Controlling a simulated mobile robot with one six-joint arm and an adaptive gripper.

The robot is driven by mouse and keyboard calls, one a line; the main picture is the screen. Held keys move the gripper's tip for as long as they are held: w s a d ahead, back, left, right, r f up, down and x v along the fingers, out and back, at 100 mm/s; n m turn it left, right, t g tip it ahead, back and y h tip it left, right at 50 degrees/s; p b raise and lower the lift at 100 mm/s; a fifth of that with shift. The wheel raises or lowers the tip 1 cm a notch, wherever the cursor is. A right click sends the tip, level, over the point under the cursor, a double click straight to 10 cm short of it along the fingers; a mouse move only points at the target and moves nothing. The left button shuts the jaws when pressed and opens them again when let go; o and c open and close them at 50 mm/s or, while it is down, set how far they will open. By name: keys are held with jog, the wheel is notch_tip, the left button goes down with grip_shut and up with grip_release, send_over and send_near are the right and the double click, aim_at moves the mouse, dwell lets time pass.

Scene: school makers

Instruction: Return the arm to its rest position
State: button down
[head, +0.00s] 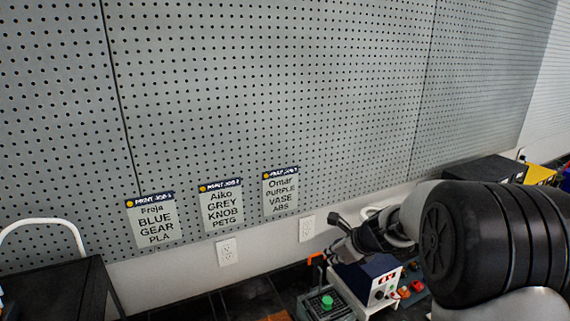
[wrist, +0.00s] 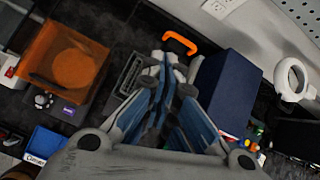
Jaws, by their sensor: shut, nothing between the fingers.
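My gripper (head: 343,226) shows in the head view at the lower right, in front of the wall base and above the bench equipment. My arm reaches in from the right edge. In the wrist view my gripper (wrist: 169,62) has its blue-padded fingers drawn together at the tips, with nothing between them. The fingers hide part of the bench behind them.
A blue-and-white control box (head: 371,278) and a green-knobbed device (head: 325,303) stand below my gripper. A black machine (head: 60,285) stands at left. Pegboard (head: 270,90) holds three print-job cards. The wrist view shows an orange enclosure (wrist: 75,65) and blue bin (wrist: 46,143).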

jog(key=s+a+r+n+g+b, duration=0.1)
jog(key=s+a+r+n+b, duration=0.15)
jog(key=s+n, duration=0.5)
jog(key=s+a+r+n+b, duration=0.1)
jog(key=s+a+r+n, duration=0.25)
jog(key=s+n, duration=0.4)
jog(key=s+d+f+n+h+b, duration=0.1)
jog(key=s+n, duration=0.5)
jog(key=s, duration=0.6)
jog(key=s+d+f+n+g+h+b, duration=0.1)
jog(key=s+d+f+n+h+b, duration=0.1)
jog(key=s+n, duration=0.5)
jog(key=s+d+b, duration=0.1)
jog(key=s, duration=0.4)
jog(key=shift+d+f+h, duration=0.3)
jog(key=shift+f, duration=0.05)
